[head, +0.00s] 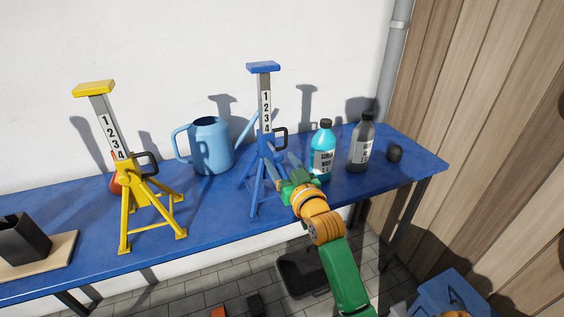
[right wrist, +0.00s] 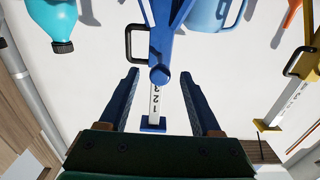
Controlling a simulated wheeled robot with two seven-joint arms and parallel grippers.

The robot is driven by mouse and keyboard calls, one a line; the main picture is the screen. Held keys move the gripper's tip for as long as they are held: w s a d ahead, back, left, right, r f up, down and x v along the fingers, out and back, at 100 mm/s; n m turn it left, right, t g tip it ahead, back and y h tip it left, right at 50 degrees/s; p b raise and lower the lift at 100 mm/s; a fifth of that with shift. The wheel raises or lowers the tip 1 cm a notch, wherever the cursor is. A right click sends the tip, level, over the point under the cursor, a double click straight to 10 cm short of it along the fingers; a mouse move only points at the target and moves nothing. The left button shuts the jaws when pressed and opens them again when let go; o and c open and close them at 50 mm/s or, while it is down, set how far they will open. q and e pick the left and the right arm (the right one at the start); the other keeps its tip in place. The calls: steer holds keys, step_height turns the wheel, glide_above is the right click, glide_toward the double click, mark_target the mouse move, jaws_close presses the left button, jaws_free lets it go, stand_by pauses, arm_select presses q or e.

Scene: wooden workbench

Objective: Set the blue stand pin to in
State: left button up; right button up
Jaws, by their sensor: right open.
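The blue stand (head: 264,125) stands upright on the blue bench, with a post numbered 1 to 4 and a flat blue top. How deep the pin sits I cannot tell. My right gripper (head: 275,168) is open and empty, in front of the stand's legs and below the handle. In the right wrist view, which is upside down, the blue stand (right wrist: 161,55) shows beyond and between the spread fingers, with the black handle (right wrist: 137,42) to the left. My left gripper is not in view.
A cyan bottle (head: 322,150) and a dark bottle (head: 361,143) stand right of my gripper. A light-blue watering can (head: 210,146) is behind left of the stand. A yellow stand (head: 129,175) is farther left. The bench's front middle is clear.

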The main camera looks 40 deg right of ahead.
steer(key=shift+c, duration=0.2)
jaws_close()
